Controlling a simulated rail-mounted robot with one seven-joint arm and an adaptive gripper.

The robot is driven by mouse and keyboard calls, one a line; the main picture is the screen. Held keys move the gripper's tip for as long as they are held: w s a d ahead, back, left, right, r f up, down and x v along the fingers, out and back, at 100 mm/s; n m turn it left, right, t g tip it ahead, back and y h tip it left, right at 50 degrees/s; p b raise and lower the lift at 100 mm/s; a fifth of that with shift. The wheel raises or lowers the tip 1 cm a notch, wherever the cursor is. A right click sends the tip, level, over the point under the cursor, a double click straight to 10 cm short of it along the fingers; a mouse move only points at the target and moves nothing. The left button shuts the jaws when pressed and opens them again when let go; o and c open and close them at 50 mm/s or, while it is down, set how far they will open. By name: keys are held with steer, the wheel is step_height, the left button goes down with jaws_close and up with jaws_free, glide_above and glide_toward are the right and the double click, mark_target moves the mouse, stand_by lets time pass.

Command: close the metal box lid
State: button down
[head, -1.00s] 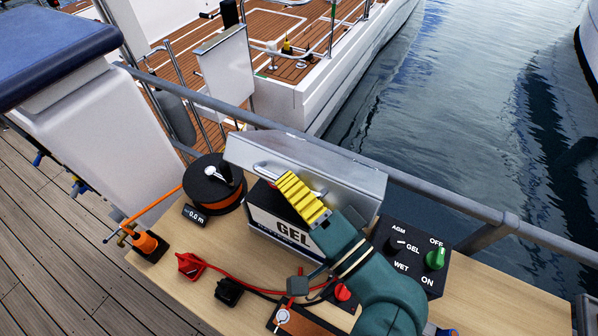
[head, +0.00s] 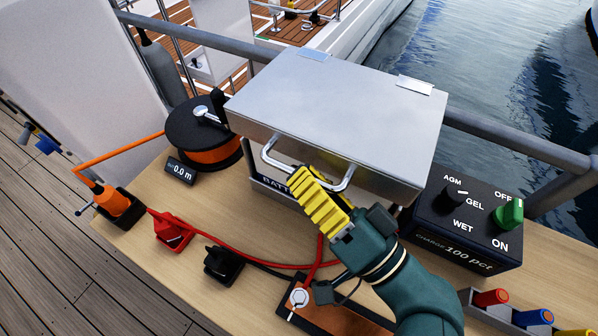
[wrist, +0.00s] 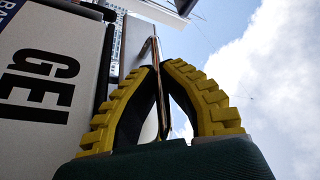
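The silver metal box lid (head: 340,105) lies over the battery box in the head view, close to level. Whether its edge rests fully on the box I cannot tell. A bent metal handle (head: 268,153) sticks out from its front edge. Below the lid, part of the battery's printed front (head: 270,184) shows; the wrist view shows its white face (wrist: 38,85) with "GEL". My gripper (head: 299,175) is at the handle. In the wrist view its yellow fingers (wrist: 160,68) close together on a thin bar, which looks like the handle.
An orange cable reel (head: 205,138) stands left of the box. A dark charger panel (head: 470,222) with knobs stands right of it. Red cables and a red clamp (head: 172,230) lie in front. A grey rail (head: 480,130) runs behind the bench.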

steer(key=c, duration=1.4)
jaws_free()
steer(key=shift+a, duration=0.1)
steer(key=shift+s+d, duration=0.1)
steer(key=shift+d, duration=0.1)
steer(key=v, duration=1.1)
steer(key=shift+s+d, duration=0.2)
steer(key=shift+s, duration=0.1)
steer(key=shift+a, duration=0.1)
